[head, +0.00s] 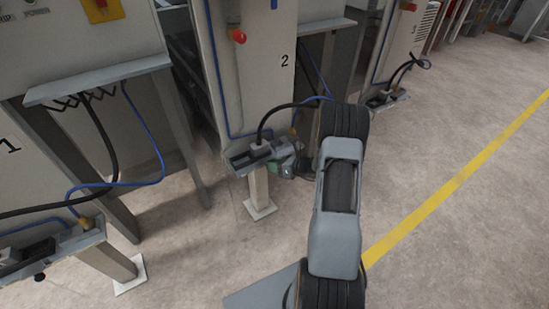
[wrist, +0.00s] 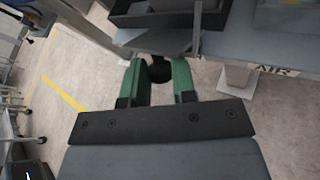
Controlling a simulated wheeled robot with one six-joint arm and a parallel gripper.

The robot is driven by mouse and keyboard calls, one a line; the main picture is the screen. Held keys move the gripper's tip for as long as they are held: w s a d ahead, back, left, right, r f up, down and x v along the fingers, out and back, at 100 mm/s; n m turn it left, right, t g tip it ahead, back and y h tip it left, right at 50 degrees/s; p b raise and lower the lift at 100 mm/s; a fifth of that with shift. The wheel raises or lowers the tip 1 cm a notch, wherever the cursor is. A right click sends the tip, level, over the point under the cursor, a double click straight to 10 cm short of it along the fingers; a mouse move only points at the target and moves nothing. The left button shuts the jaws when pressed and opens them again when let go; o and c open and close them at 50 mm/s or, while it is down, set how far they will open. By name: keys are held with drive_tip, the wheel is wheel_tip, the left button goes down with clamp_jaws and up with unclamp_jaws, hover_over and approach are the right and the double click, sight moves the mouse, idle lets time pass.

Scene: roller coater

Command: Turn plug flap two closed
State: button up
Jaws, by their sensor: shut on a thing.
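The grey panel marked 2 (head: 285,60) has a small shelf (head: 240,160) low at its front, with a grey plug housing and a thick black cable. My gripper (head: 286,165) is at the right end of this shelf, partly hidden by my arm. In the wrist view my gripper (wrist: 160,82) has green fingers on either side of a dark round knob (wrist: 160,70), and is shut on it. The knob lies below a grey plate edge (wrist: 160,41), which looks like plug flap two. The flap's exact angle cannot be told.
A similar shelf (head: 50,245) on unit 1 stands at the lower left, and another plug (head: 385,97) is further back. A post with a white foot (head: 260,208) supports the middle shelf. Blue hoses hang nearby. The floor at right is clear, with a yellow line (head: 450,195).

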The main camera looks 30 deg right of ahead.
sight(265, 159)
drive_tip(key=r+g+p, duration=0.1)
drive_tip(key=p, duration=0.2)
drive_tip(key=w+r+m+g+h+p, duration=0.1)
drive_tip(key=g+p, duration=0.1)
drive_tip(key=p, duration=0.1)
drive_tip(key=r+m+g+p, duration=0.1)
drive_tip(key=p, duration=0.3)
drive_tip(key=shift+w+a+g+h, duration=0.1)
drive_tip(key=shift+w+g+h, duration=0.1)
drive_tip(key=shift+g+h, duration=0.1)
drive_tip(key=g+p, duration=0.1)
drive_tip(key=w+g+p, duration=0.1)
drive_tip(key=p, duration=0.1)
drive_tip(key=shift+r+m+h, duration=0.15)
drive_tip(key=shift+m+h, duration=0.15)
drive_tip(key=shift+m, duration=0.1)
drive_tip(key=shift+w+m+g+p, duration=0.4)
drive_tip(key=shift+w+g+p, duration=0.05)
drive_tip(key=shift+g+p, duration=0.7)
drive_tip(key=o, duration=0.9)
drive_tip(key=shift+a, duration=0.1)
drive_tip(key=v, duration=1.3)
drive_tip(key=shift+r, duration=0.4)
drive_tip(key=shift+w, duration=0.1)
